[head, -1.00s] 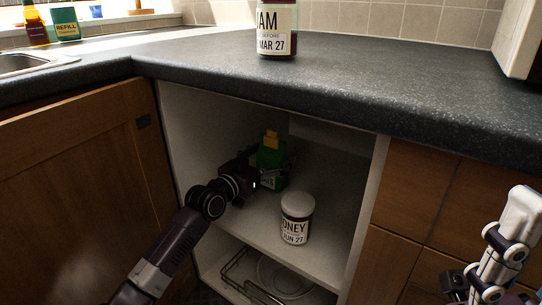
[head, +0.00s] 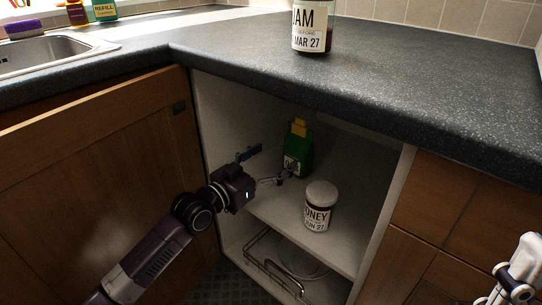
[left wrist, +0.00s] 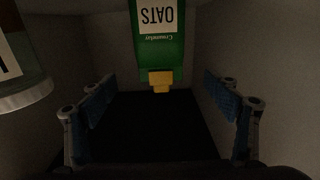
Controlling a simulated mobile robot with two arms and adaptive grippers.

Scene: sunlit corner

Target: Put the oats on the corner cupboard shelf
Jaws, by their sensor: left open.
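The oats carton (head: 298,153) is green with a yellow cap and stands upright on the upper shelf (head: 276,213) of the open corner cupboard. It also shows upside down at the top of the left wrist view (left wrist: 159,48). My left gripper (head: 266,166) is open and empty at the front left of the carton. In the left wrist view its two blue-padded fingers (left wrist: 160,108) are spread wide, with the carton ahead of them and clear of both. A pale part of my right arm shows at the right edge; its finger state is unclear.
A honey jar (head: 320,207) stands on the same shelf, right of my left gripper. A wire rack (head: 268,266) and a plate (head: 300,262) are below. A jam jar (head: 313,28) stands on the dark worktop (head: 400,90) above. The cupboard's side wall is close on the left.

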